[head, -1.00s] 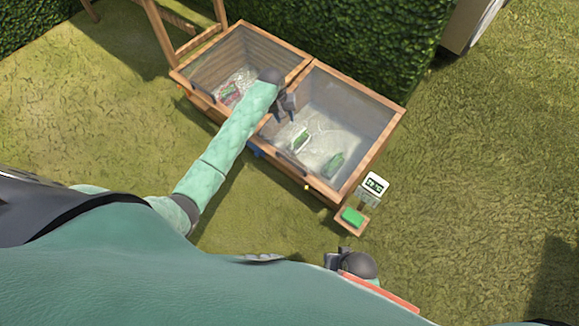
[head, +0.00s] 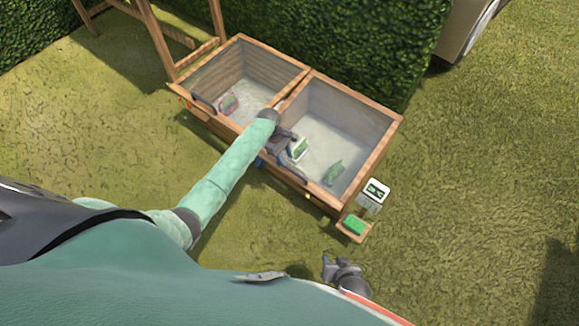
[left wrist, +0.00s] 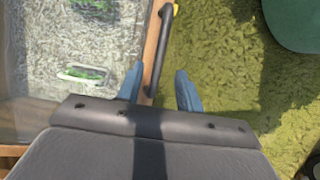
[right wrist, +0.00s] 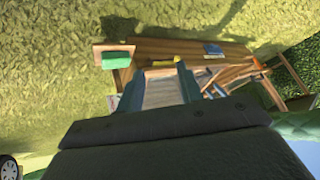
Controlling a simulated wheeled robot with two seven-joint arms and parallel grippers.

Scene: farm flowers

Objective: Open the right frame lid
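The right frame (head: 372,160) is a wooden box with a clear lid, which looks closed. In the left wrist view a dark bar handle (left wrist: 164,50) runs along the wooden front edge, beside the glass lid (left wrist: 40,60). My left gripper (head: 290,150) is over the front left part of the right frame. In its wrist view the left gripper (left wrist: 158,83) is open, with the handle ahead between its fingertips, not gripped. My right gripper (head: 328,268) hangs over the grass in front; its wrist view shows the right gripper (right wrist: 157,80) open and empty.
The left frame (head: 200,105) adjoins the right one. Green-and-white packets (head: 334,173) lie inside the right frame. A display (head: 375,191) and a green block on a small shelf (head: 354,225) stand at the right front corner. A hedge (head: 330,40) rises behind; grass in front is clear.

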